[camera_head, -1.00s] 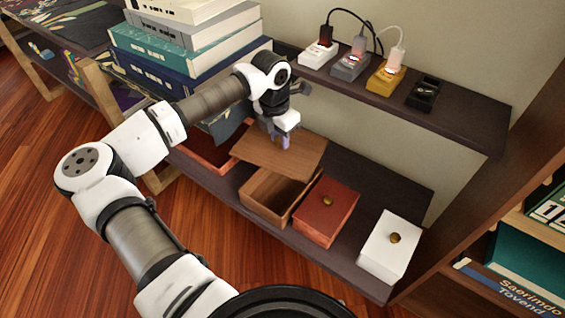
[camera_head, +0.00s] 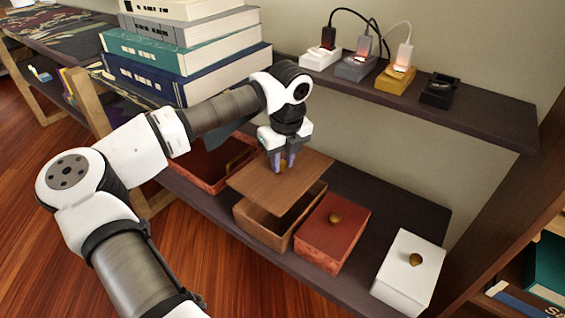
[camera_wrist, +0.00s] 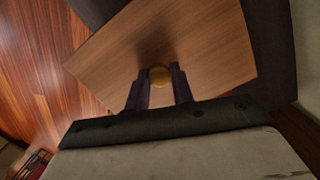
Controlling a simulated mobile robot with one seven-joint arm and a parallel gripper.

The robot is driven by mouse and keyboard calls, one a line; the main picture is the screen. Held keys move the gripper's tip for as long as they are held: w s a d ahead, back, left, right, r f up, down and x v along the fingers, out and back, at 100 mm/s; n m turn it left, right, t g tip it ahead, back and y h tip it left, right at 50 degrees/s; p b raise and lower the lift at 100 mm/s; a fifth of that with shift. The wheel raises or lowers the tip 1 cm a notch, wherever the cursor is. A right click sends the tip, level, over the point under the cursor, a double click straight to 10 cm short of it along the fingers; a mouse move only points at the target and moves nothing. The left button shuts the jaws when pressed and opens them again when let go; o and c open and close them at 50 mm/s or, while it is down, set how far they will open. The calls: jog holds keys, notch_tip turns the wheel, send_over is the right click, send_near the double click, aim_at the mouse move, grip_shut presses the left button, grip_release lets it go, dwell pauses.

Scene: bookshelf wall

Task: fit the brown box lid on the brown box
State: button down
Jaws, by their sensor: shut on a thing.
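The brown box lid (camera_head: 300,176) is a flat wooden board with a small brass knob. My gripper (camera_head: 281,163) is shut on that knob and holds the lid above the brown box. In the wrist view the gripper (camera_wrist: 159,84) has the knob between its fingers, and the lid (camera_wrist: 205,45) spreads beyond them. The brown box (camera_head: 262,225) stands on the lower shelf, open at its front part. The lid hangs over its back part, turned relative to the box's rim and apart from the front rim.
A red box with a lid (camera_head: 331,232) stands close on the right of the brown box. A white lidded box (camera_head: 410,272) is farther right. An open reddish box (camera_head: 205,170) is on the left. The upper shelf (camera_head: 460,118) holds plugs and stacked books (camera_head: 190,75).

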aim_at(283, 171)
dwell(0.3)
jog(key=shift+f+b, duration=0.15)
jog(key=shift+b, duration=0.25)
jog(key=shift+f+b, duration=2.1)
jog(key=shift+f, duration=0.65)
jog(key=shift+f+b, duration=1)
jog(key=shift+b, duration=0.25)
jog(key=c, duration=1.1)
grip_release()
jog(key=r+p, duration=0.1)
jog(key=r, duration=0.3)
jog(key=s+r+p, duration=0.1)
jog(key=r+p, duration=0.1)
jog(key=r, duration=0.3)
jog(key=d+r+p, duration=0.1)
jog(key=r, duration=0.3)
jog(key=shift+s+r+p, duration=0.2)
jog(key=shift+r+p, duration=0.15)
